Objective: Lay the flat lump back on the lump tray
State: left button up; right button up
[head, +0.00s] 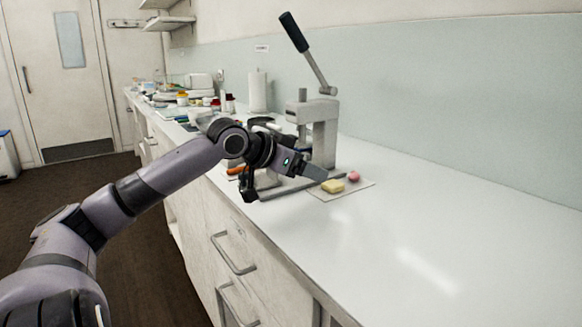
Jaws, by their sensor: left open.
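My left gripper (284,181) is open over the grey base of the lever press, with its fingers spread apart. Nothing shows held between them. A thin light tray (358,188) lies on the counter just right of the gripper. On it are a yellow lump (333,186) and a smaller pink lump (353,176). I cannot tell whether either is the flat lump. The gripper and arm hide part of the press base and whatever lies behind them. My right gripper is not in view.
The lever press (321,130) stands upright behind the gripper, its black-handled lever (294,32) raised. A paper roll (258,92) and several jars and containers crowd the far counter. The white counter (450,230) is clear at the right and front.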

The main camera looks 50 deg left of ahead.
pick_arm(q)
jog(key=shift+s+r, duration=0.25)
jog(key=shift+s, duration=0.35)
jog(key=shift+v, duration=1.4)
